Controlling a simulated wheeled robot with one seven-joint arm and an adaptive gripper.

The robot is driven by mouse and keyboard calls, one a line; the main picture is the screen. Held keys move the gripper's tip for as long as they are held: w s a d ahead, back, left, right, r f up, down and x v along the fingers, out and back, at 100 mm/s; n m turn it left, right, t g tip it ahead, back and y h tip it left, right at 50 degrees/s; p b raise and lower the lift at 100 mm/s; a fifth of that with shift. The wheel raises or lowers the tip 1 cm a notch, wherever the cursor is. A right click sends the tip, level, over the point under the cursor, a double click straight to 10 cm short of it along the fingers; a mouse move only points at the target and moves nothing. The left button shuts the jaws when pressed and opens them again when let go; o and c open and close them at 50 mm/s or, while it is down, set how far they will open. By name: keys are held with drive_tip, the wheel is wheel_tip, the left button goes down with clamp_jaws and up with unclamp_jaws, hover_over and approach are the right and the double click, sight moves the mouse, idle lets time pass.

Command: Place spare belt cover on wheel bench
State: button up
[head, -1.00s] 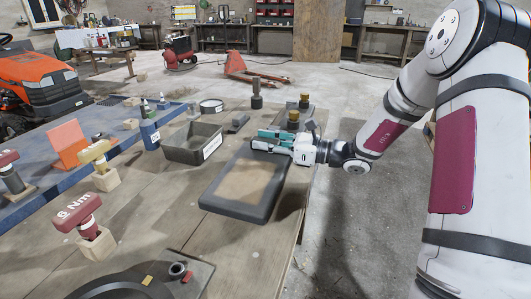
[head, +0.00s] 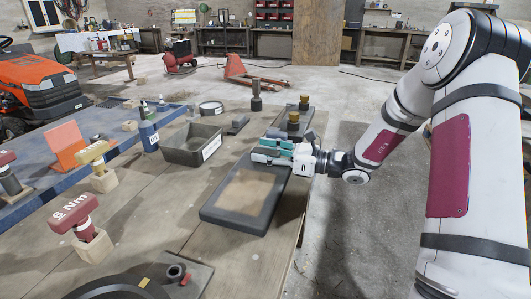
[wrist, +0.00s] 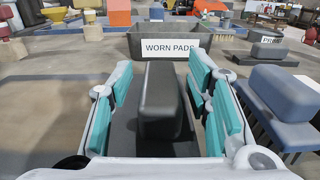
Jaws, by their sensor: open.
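My gripper (head: 262,150) is open over the far end of a dark tray-like panel (head: 213,211) with a tan middle on the timber bench (head: 150,225). In the wrist view a dark grey, round-edged block (wrist: 162,95) stands between the open teal finger pads, with a gap on each side. I cannot tell whether this block is the spare belt cover. Neither view carries a label naming the wheel bench. The fingers partly hide the block in the head view.
A grey bin (head: 180,157) labelled WORN PADS stands beyond the gripper. A blue-grey block (wrist: 280,92) sits close to the right finger in the wrist view. Brass-topped posts (head: 293,121) stand behind the gripper. Red and yellow tools on wooden blocks are at left.

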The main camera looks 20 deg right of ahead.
drive_tip(key=p+v, duration=0.2)
drive_tip(key=v, duration=1)
drive_tip(key=shift+s+a+r, duration=0.1)
drive_tip(key=shift+a+r, duration=0.1)
drive_tip(key=shift+a, duration=0.15)
drive_tip(key=s+a+r+n+g+h, duration=0.2)
drive_tip(key=s+a+r+n+g, duration=0.2)
drive_tip(key=s+a+n+g, duration=0.35)
drive_tip(key=s+a+r+n+g+h, duration=0.2)
drive_tip(key=s+a+r+n+g, duration=0.15)
drive_tip(key=s+a+n, duration=0.4)
drive_tip(key=s+d+n+h, duration=0.2)
drive_tip(key=s+n+h, duration=0.1)
drive_tip(key=s, duration=0.4)
drive_tip(key=s+d+n+h, duration=0.2)
drive_tip(key=s+n+h, duration=0.1)
drive_tip(key=s, duration=0.4)
drive_tip(key=s+d+n+t+h, duration=0.1)
drive_tip(key=s+d+n+h, duration=0.1)
drive_tip(key=s+n+h, duration=0.2)
drive_tip(key=s, duration=0.3)
drive_tip(key=shift+s+h, duration=0.35)
drive_tip(key=shift+h, duration=0.05)
drive_tip(key=shift+s+a, duration=0.1)
